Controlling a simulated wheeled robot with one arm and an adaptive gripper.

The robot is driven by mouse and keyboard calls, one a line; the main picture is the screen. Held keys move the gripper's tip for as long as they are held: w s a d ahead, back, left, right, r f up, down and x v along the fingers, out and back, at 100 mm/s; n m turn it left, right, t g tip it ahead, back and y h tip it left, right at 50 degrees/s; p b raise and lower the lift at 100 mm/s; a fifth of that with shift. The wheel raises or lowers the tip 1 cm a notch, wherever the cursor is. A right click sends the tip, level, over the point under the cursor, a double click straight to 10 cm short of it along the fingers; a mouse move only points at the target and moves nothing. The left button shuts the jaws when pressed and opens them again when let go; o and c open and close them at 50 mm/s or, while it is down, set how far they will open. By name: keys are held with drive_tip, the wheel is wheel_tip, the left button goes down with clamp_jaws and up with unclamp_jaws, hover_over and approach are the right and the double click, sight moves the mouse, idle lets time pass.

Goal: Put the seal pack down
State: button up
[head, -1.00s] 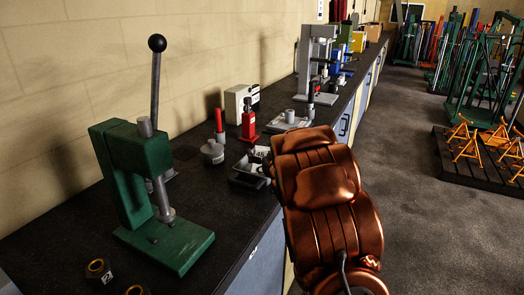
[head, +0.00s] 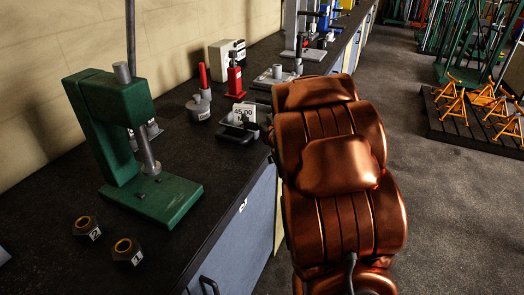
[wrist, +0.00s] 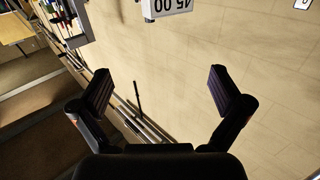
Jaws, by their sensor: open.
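My gripper (wrist: 162,90) shows in the wrist view with its two dark fingers spread wide. Nothing is held between them. In the head view my copper-coloured arm hides most of the gripper. I cannot make out a seal pack for certain in either view. A small dark tray-like holder (head: 238,134) is on the bench just left of my arm. A display with the same digits shows upside down at the top of the wrist view (wrist: 166,7).
The dark bench (head: 60,195) runs along the wall. Orange stands (head: 450,98) sit on a floor pallet. The bench's front left is fairly clear.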

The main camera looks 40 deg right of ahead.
drive_tip(key=s+a+f+g, duration=0.2)
drive_tip(key=s+a+g, duration=0.1)
drive_tip(key=s+a+f+g, duration=0.3)
drive_tip(key=shift+f, duration=0.25)
drive_tip(key=s+a+f+n+g+y, duration=0.1)
drive_tip(key=s+a+g, duration=0.3)
drive_tip(key=s, duration=0.7)
drive_tip(key=s+a+f+n+g+y, duration=0.1)
drive_tip(key=s+a+g, duration=0.3)
drive_tip(key=s+a, duration=0.5)
drive_tip(key=s+a+f+g+y, duration=0.1)
drive_tip(key=s+a+g, duration=0.4)
drive_tip(key=s, duration=0.9)
drive_tip(key=shift+s+a+n+y, duration=0.4)
drive_tip(key=shift+a+y, duration=0.3)
drive_tip(key=shift+a, duration=0.55)
drive_tip(key=shift+c, duration=0.2)
